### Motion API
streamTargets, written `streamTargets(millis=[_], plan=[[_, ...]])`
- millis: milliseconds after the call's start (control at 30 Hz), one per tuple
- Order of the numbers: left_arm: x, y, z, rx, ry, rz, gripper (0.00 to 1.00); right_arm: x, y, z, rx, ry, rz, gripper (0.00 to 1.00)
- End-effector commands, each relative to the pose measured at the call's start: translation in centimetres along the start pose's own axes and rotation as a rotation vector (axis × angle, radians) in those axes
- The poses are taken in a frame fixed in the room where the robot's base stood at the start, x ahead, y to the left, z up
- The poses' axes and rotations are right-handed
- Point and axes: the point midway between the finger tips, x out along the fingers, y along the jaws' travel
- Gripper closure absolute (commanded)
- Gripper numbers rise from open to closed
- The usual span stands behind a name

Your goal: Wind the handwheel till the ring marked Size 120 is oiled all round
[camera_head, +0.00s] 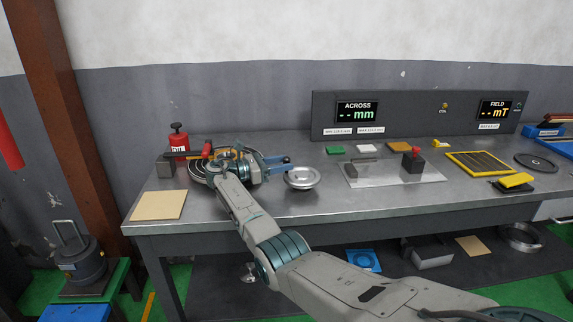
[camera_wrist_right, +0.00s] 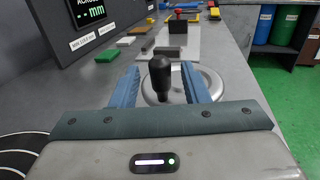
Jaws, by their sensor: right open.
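The handwheel (camera_head: 302,179) is a shiny silver dished disc on the bench, right of my right gripper (camera_head: 283,161). In the right wrist view the wheel's rim (camera_wrist_right: 211,80) shows beyond the fingers. Its upright black knob (camera_wrist_right: 160,76) stands between the two blue fingers of my right gripper (camera_wrist_right: 161,70), which are open with a gap on each side. A round fixture (camera_head: 197,172) with ring-like edges lies left, mostly hidden behind my right wrist. I cannot read a Size 120 mark on any ring. My left gripper is out of view.
A red bottle (camera_head: 179,141) stands behind the round fixture. A tan board (camera_head: 158,205) lies at the front left. A clear plate (camera_head: 395,174) with a black block (camera_head: 413,163) lies to the right. The display panel (camera_head: 415,115) stands behind, showing dashes.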

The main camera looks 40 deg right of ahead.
Motion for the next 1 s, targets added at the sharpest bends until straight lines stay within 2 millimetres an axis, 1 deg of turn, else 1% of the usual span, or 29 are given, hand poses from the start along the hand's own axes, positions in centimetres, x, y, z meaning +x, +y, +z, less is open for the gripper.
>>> streamTargets(millis=[33, 200, 300, 400, 500, 600, 1000], plan=[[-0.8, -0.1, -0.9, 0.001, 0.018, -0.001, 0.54, -1.2, 0.0, -0.1, 0.001, 0.002, 0.003, 0.59], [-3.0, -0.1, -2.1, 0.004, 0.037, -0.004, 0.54, -4.9, 0.1, -0.2, -0.002, 0.002, 0.002, 0.59], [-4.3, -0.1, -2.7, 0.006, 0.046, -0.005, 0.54, -6.6, 0.0, -0.2, -0.001, 0.0, 0.002, 0.59], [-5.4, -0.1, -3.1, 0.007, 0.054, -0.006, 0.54, -7.7, 0.0, -0.1, -0.001, 0.0, 0.0, 0.59], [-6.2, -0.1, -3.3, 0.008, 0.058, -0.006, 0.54, -8.4, 0.0, -0.1, 0.001, -0.001, 0.0, 0.59], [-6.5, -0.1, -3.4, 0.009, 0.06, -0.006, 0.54, -8.7, 0.0, 0.0, 0.0, -0.001, 0.0, 0.59], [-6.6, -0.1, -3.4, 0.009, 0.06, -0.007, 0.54, -8.7, 0.0, 0.0, 0.0, -0.001, -0.001, 0.59]])
